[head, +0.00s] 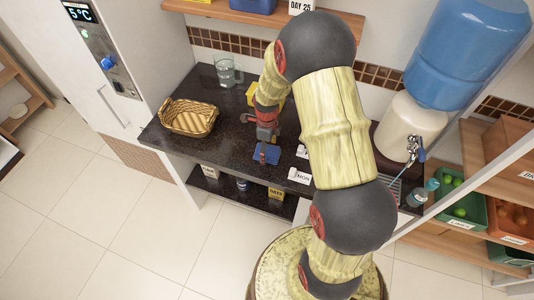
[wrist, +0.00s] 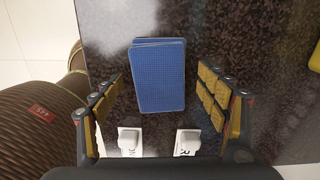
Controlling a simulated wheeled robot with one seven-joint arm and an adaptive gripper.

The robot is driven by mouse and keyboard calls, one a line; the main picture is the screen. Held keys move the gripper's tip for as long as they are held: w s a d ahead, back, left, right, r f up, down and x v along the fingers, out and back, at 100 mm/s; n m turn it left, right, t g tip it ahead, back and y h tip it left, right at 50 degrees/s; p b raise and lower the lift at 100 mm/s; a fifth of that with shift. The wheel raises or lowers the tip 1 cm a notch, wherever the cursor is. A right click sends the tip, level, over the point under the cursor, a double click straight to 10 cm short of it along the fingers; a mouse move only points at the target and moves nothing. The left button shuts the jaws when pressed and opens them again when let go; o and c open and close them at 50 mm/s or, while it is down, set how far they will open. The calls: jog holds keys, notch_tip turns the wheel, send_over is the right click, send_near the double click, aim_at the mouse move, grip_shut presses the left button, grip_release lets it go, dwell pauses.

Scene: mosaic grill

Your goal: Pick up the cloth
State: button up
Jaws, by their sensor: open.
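The blue cloth (wrist: 158,75) lies flat on the dark speckled counter, looking like a folded rectangle with a slightly offset layer at its far edge. In the head view the cloth (head: 266,154) is near the counter's front edge, just below my gripper (head: 266,140). In the wrist view my gripper (wrist: 160,85) is open, with one yellow-padded finger on each side of the cloth and gaps between. Nothing is held. How high the fingertips are above the counter is hard to tell.
Two small white label cards (wrist: 130,140) (wrist: 187,141) stand near the cloth. A wicker basket (head: 190,117) is to the left and a glass pitcher (head: 227,71) behind. A yellow object (head: 252,94) is behind my gripper. A water dispenser (head: 410,122) stands at the right.

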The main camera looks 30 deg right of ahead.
jog(key=shift+f, duration=0.55)
jog(key=shift+c, duration=0.8)
jog(key=c, duration=1)
jog(key=shift+r, duration=0.1)
